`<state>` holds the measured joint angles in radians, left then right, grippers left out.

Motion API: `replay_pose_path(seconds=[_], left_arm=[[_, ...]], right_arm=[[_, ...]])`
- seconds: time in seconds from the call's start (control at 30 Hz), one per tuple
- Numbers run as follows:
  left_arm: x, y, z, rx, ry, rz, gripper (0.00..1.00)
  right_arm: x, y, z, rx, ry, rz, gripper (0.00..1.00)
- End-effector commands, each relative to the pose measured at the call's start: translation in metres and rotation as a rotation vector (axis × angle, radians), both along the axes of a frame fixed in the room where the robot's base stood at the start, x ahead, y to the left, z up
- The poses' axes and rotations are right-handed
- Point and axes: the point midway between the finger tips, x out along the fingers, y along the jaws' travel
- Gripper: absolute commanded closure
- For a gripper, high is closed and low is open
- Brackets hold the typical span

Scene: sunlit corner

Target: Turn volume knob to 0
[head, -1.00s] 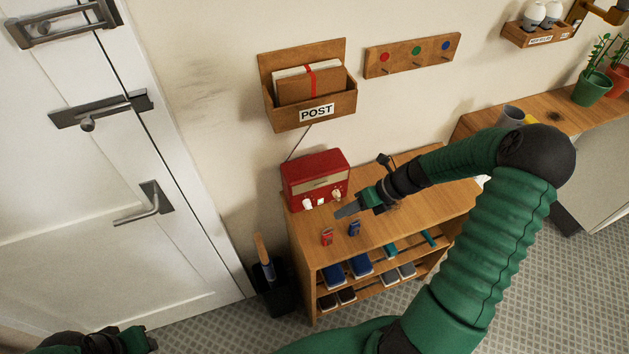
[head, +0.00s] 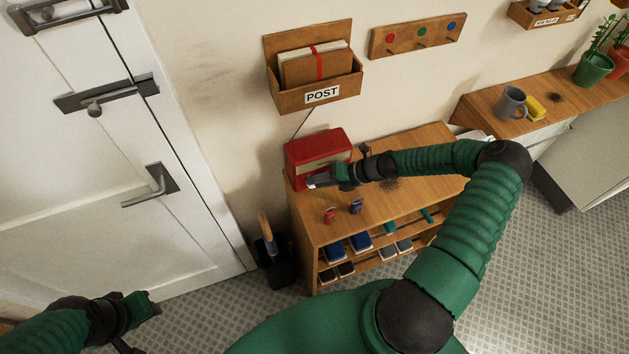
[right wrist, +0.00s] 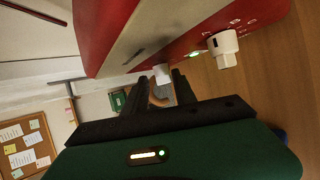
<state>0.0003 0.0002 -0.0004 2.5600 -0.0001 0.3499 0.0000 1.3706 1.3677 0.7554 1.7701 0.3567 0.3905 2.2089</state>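The red radio (head: 318,148) stands on the wooden shelf unit against the wall. My right gripper (head: 318,181) is at the radio's front and hides its knobs in the head view. The right wrist view shows two white knobs. One small white knob (right wrist: 162,74) lies between the tips of my open right fingers (right wrist: 163,85); I cannot tell whether they touch it. A larger white knob (right wrist: 223,48) with a pointer and small letters around it is to the right, clear of the fingers. I cannot read which is volume. My left gripper (head: 148,304) is low at the left, its fingers unclear.
A post box (head: 318,92) hangs above the radio. A green light (right wrist: 194,54) glows between the knobs. Shoes fill the lower shelves.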

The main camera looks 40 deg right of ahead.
Motion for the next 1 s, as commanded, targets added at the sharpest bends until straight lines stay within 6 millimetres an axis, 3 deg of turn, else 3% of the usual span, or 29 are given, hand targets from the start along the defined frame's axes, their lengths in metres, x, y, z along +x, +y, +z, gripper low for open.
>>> replay_pose_path(seconds=[0.43, 0.67, 1.0], left_arm=[[0.0001, -0.0003, 0.0019, 0.000, 0.000, -0.001, 0.64], [0.0001, -0.0002, 0.0019, 0.000, 0.000, -0.001, 0.64], [0.0000, -0.0002, 0.0022, 0.000, 0.000, -0.001, 0.64]], right_arm=[[0.0106, 0.0108, -0.0109, -0.003, -0.001, 0.000, 0.69], [0.0102, 0.0111, -0.0111, -0.003, 0.000, 0.001, 0.99], [0.0095, 0.0103, -0.0118, 0.000, 0.002, 0.001, 1.00]])
